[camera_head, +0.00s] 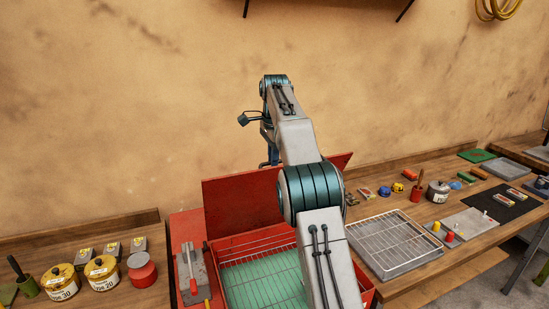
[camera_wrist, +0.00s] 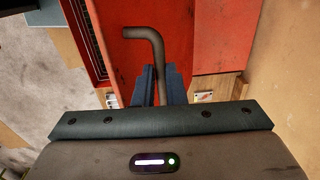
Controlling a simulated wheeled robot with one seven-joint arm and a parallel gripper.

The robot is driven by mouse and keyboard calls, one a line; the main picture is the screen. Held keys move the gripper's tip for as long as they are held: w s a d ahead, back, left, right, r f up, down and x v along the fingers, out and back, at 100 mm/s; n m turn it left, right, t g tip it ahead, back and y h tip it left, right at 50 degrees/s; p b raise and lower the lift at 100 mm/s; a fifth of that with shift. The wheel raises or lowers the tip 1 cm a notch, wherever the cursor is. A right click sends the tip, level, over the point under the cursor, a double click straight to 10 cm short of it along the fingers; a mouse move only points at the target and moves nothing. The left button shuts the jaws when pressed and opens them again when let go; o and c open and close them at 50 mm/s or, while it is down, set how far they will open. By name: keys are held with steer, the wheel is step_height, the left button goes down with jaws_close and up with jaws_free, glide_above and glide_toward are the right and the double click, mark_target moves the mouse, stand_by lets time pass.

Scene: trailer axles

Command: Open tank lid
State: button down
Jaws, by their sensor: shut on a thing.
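The red tank (camera_head: 253,238) stands in the middle of the head view. Its red lid (camera_head: 238,203) is raised and leans up at the back, so the greenish inside shows. In the wrist view, a dark bent rod handle (camera_wrist: 145,33) lies in front of red panels (camera_wrist: 212,47). My gripper (camera_wrist: 158,75) is shut on the handle's straight part, between its two blue fingers. In the head view my arm covers part of the lid and the tank's right side, and the handle is hidden or too small to tell.
A wire basket (camera_head: 268,288) sits in the tank. Tins (camera_head: 62,282) and a red pot (camera_head: 142,270) stand on the left bench. A wire rack on a tray (camera_head: 392,247) and small parts lie on the right bench. The wall rises close behind.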

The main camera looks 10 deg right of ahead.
steer(key=c, duration=1.8)
jaws_free()
steer(key=shift+w+f, duration=0.1)
steer(key=shift+f, duration=0.5)
steer(key=shift+c, duration=0.2)
steer(key=o, duration=0.4)
steer(key=shift+w+a+f, duration=0.1)
steer(key=shift+w+f, duration=0.05)
steer(key=shift+w, duration=0.15)
steer(key=shift+c, duration=0.2)
steer(key=shift+r, duration=1.15)
step_height(320, 180, up, 2)
steer(key=shift+r, duration=0.1)
steer(key=s+d+r, duration=0.6)
steer(key=d+r, duration=0.1)
steer(key=d, duration=0.3)
steer(key=shift+s, duration=0.25)
